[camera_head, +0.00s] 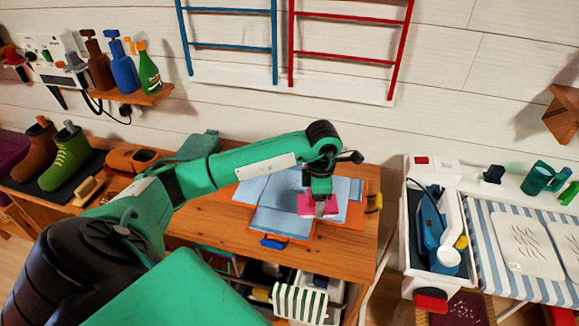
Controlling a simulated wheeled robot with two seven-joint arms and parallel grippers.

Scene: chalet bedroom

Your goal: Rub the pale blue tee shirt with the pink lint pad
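The pale blue tee shirt (281,218) lies spread flat on an orange board (359,212) on the wooden table. My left arm reaches in from the left over the table. Its gripper (319,198) points down and is shut on the pink lint pad (305,208). The pad is over the right part of the shirt and appears to touch it. The arm and gripper hide part of the shirt. My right gripper is not in view.
The wooden table (207,226) has bare room left of the shirt. A blue-handled brush (273,242) lies at its front edge. Green and brown boots (65,160) stand far left. A white tray (412,205) with a blue iron (431,226) stands right.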

